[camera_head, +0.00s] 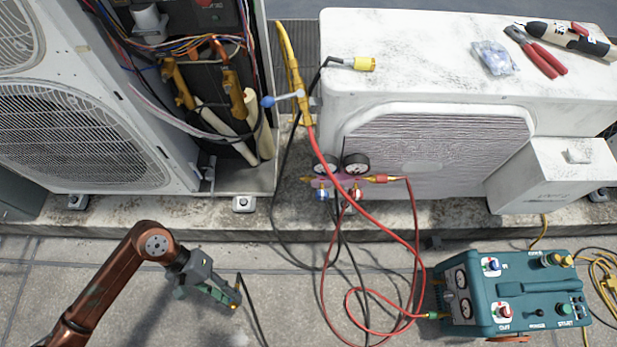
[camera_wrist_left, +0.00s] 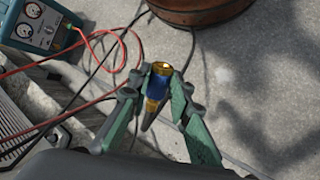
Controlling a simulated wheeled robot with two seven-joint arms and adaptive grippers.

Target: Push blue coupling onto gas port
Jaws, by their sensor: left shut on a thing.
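My left gripper (camera_head: 230,292) hangs over the pavement at the lower left, well below the open condenser. In the left wrist view its green fingers (camera_wrist_left: 157,92) are shut on the blue coupling (camera_wrist_left: 157,84), which has a brass-coloured end and a dark hose. In the head view the coupling is mostly hidden by the fingers. Two brass valves, (camera_head: 235,95) and (camera_head: 179,85), stand inside the open condenser at the upper left; I cannot tell which carries the gas port. The coupling is far from both. My right gripper is not in view.
Red and black hoses run from the gauge manifold (camera_head: 340,175) across the pavement. A teal machine (camera_head: 510,295) stands at lower right. Wires and insulated pipes (camera_head: 255,125) crowd the valves. A white condenser (camera_head: 430,95) with pliers (camera_head: 540,55) on top is at right.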

